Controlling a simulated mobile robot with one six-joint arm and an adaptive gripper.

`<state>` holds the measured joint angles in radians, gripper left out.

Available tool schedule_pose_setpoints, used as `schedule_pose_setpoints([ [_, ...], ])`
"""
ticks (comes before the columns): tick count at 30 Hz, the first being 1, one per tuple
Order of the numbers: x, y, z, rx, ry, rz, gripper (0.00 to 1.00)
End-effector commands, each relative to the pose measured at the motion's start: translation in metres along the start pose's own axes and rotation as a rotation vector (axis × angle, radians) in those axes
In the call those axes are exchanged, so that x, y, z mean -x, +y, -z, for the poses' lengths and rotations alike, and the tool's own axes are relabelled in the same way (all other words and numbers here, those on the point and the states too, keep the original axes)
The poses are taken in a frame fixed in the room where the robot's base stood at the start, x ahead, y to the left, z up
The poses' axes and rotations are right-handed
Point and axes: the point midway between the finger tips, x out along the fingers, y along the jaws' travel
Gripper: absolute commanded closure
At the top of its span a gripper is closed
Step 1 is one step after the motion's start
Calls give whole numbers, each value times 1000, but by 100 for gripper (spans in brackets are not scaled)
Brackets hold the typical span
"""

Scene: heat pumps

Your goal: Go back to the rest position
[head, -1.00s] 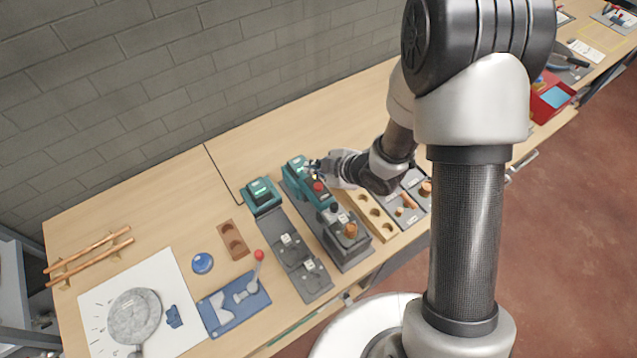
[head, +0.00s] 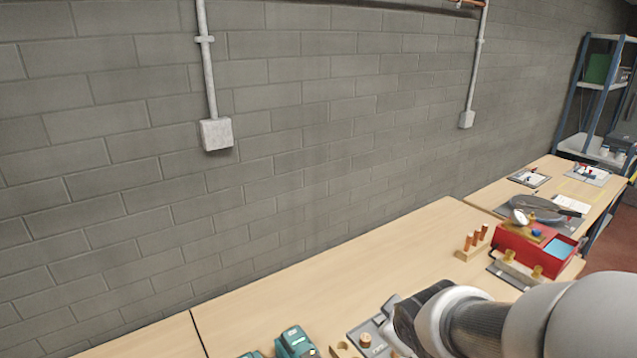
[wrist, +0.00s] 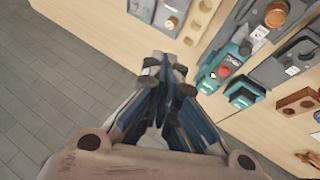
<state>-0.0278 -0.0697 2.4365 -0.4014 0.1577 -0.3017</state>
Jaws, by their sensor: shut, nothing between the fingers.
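My gripper (wrist: 168,72) shows in the wrist view with its dark fingers drawn together and nothing between them. It points over the wooden bench and appears apart from the objects there. A teal unit with a red button (wrist: 224,71) is just right of the fingertips, with a second teal unit (wrist: 244,92) beside it. In the head view my arm reaches in from the lower right; the fingers cannot be made out there. The tops of a teal unit (head: 296,342) show at the bottom edge.
A red box (head: 532,250), a block with copper pegs (head: 473,245) and a dark pan (head: 538,208) stand farther right. The brick wall (head: 330,130) runs behind the bench. The bench top (head: 330,285) has a clear stretch along the wall.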

Motion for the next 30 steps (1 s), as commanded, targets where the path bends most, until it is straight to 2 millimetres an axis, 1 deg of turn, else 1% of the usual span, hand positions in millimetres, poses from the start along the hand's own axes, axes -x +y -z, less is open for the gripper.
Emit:
schedule_pose_setpoints([
  [1,13,-2,-15,-83,-20,-16,100],
  [3,34,-10,-36,-201,-59,-17,100],
  [5,51,-20,-53,-302,-87,-9,100],
  [6,61,-29,-64,-366,-104,-1,100],
  [9,84,-54,-90,-509,-139,32,100],
  [13,105,-85,-112,-637,-172,79,100],
  [15,112,-96,-119,-679,-183,99,100],
  [18,118,-105,-124,-710,-193,117,100],
  [30,120,-107,-125,-716,-198,121,100],
])
